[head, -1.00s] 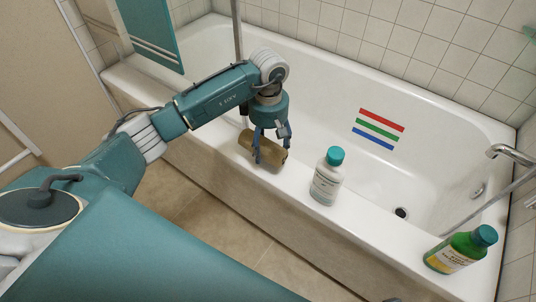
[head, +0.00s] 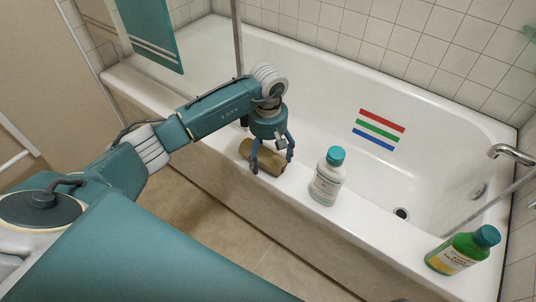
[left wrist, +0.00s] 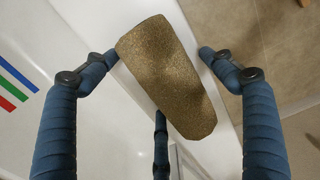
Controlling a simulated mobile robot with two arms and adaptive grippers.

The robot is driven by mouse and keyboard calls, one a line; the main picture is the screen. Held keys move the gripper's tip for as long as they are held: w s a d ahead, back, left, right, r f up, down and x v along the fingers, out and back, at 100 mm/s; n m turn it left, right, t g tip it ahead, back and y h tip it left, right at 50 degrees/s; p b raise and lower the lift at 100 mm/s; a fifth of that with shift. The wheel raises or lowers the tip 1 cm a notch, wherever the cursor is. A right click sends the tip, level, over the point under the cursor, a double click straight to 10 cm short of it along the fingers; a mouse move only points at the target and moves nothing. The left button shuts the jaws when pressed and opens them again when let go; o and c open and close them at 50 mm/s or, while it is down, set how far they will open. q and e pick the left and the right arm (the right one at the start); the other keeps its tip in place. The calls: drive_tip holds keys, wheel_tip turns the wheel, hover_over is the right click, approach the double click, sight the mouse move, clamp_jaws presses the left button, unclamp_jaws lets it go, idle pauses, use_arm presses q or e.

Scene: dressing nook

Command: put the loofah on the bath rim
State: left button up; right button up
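The loofah (head: 260,156), a brown speckled cylinder, lies on its side on the white bath rim (head: 212,128), left of the white bottle. It also shows in the left wrist view (left wrist: 172,75). My left gripper (head: 271,165) is over the loofah and open. In the left wrist view its blue fingers (left wrist: 158,56) are spread on both sides of the loofah, and a third finger is partly hidden below it. The left finger is very close to the loofah's end; I cannot tell if it touches. My right gripper is not in view.
A white bottle with a teal cap (head: 327,178) stands on the rim just right of the loofah. A green bottle (head: 463,251) stands at the rim's right end. A tap (head: 511,153) is at the far right. The floor lies in front of the tub.

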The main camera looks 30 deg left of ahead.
sight(268, 149)
use_arm(q)
drive_tip(key=shift+r, duration=0.1)
wheel_tip(268, 149, up, 11)
drive_tip(key=shift+f+p, duration=0.2)
drive_tip(key=shift+p, duration=0.7)
drive_tip(key=shift+r, duration=0.75)
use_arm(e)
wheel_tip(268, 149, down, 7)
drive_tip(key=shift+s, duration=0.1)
